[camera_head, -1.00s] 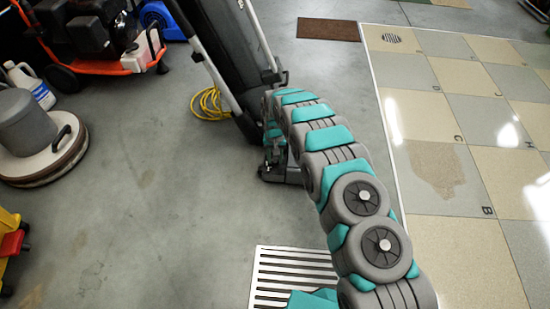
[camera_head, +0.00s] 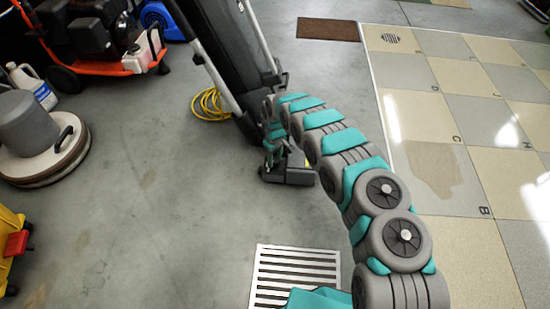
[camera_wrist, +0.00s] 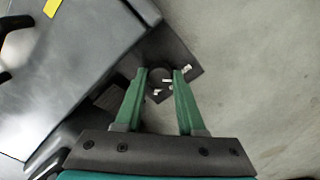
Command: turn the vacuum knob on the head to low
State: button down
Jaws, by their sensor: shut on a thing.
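The vacuum knob (camera_wrist: 159,77) is a small dark round piece on a dark plate (camera_wrist: 182,54), with small white marks around it in the wrist view. My gripper (camera_wrist: 161,74) has its two green fingers on either side of the knob, shut on it. The plate is part of the head (camera_head: 290,173) at the foot of the upright dark machine (camera_head: 236,48). In the head view my arm reaches down to this head, and the knob and fingertips are too small or hidden to make out. I cannot tell which mark the knob points to.
The machine's grey body (camera_wrist: 75,55) is close on the left in the wrist view. A yellow cable (camera_head: 209,104) lies beside the machine. A floor grate (camera_head: 295,275), a round floor scrubber (camera_head: 40,150) and a brown mat (camera_head: 328,29) stand apart. The grey floor between is clear.

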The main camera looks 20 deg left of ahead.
aim_at(275, 160)
jog(key=shift+n, duration=0.4)
jog(key=c, duration=0.5)
grip_release()
notch_tip(275, 160, up, 7)
jog(key=shift+w, duration=0.15)
jog(key=shift+r, duration=0.4)
jog(key=shift+r, duration=0.1)
